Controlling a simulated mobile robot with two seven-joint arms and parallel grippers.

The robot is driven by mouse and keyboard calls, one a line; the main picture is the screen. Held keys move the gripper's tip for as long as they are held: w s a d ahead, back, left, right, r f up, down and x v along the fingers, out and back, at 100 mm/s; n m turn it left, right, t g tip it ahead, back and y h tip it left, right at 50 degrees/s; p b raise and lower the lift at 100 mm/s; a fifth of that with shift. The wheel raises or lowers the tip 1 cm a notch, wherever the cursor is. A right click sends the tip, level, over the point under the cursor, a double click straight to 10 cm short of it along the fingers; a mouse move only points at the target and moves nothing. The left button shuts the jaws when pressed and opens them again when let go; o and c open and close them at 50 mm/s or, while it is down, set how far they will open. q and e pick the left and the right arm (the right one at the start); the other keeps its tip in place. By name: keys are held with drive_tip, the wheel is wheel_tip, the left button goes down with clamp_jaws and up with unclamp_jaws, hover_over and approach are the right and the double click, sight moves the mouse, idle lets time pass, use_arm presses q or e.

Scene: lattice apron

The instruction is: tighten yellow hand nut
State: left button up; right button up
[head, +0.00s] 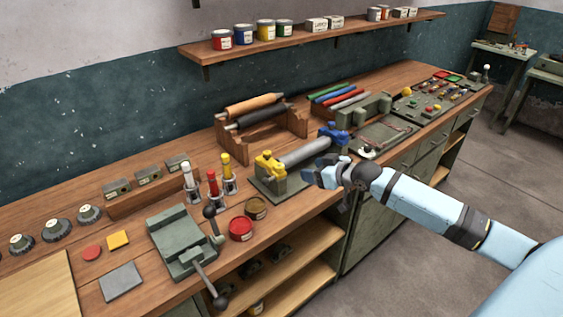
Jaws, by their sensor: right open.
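The yellow hand nut (269,165) sits on the left end of a grey-green roller fixture (265,186) on the workbench. A grey roller (303,152) lies across the fixture. A blue hand nut (333,134) sits at the fixture's other end. My right gripper (313,174) comes in from the right and is open, in front of the roller. It is to the right of the yellow nut and apart from it. The gap between its fingers is small in the picture, and it covers part of the fixture's front. My left gripper is out of the picture.
A grey clamp with a ball-ended lever (184,241) is further left. Red and yellow bottles (227,172) stand behind the tins. A wooden rack (262,122) holds rollers at the back.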

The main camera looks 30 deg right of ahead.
sight(279, 165)
drive_tip(key=p+x, duration=0.1)
drive_tip(key=x, duration=1.1)
drive_tip(key=shift+w+a+f, duration=0.1)
drive_tip(key=shift+w, duration=0.1)
drive_tip(key=shift+w+a+f, duration=0.15)
drive_tip(key=shift+w+f, duration=0.15)
drive_tip(key=shift+w, duration=0.3)
